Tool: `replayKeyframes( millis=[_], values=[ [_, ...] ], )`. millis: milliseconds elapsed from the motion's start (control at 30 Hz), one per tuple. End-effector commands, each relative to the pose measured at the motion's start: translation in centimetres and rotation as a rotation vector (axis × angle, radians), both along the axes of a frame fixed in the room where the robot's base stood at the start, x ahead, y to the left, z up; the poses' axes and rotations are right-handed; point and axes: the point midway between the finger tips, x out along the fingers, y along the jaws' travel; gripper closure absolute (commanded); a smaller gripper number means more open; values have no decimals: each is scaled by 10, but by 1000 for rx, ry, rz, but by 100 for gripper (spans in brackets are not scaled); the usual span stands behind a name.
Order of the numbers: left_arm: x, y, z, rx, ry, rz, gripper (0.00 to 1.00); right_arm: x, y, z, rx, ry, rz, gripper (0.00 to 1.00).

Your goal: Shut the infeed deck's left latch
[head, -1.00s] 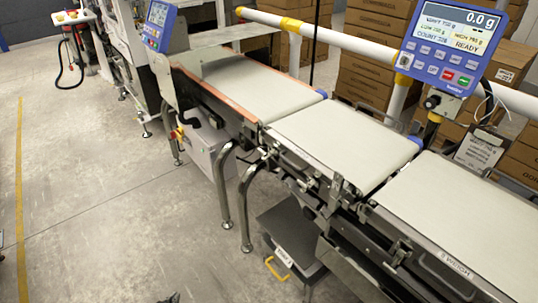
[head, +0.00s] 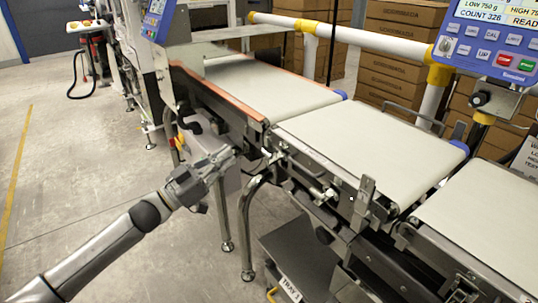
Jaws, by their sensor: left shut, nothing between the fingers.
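The pale middle belt deck (head: 360,140), which I take as the infeed deck, lies between the orange-edged belt and the nearer right belt. Small metal latch hardware (head: 276,160) shows at the left end of its front side; I cannot tell whether it is open or shut. An upright metal plate (head: 363,203) stands at the right end of that side. My left gripper (head: 229,158) is shut and empty. In the picture it is left of the latch hardware, with a gap, and its fingers point toward the deck. My right gripper is not in view.
The orange-edged belt (head: 262,84) runs behind. Bent metal legs (head: 246,220) and a dark tray (head: 302,262) stand below the deck. A display panel (head: 495,35) and a white rail (head: 380,60) are at the upper right.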

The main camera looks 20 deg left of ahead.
Motion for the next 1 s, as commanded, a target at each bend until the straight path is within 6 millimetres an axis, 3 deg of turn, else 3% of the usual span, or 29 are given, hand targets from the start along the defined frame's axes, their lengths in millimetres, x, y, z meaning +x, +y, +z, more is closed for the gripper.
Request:
replayKeyframes(
  millis=[567, 1000],
  values=[
    [1, -7, 9, -3, -16, -22, 100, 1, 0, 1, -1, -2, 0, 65],
    [46, -43, 28, -4, -16, -22, 100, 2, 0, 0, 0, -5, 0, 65]
  ],
)
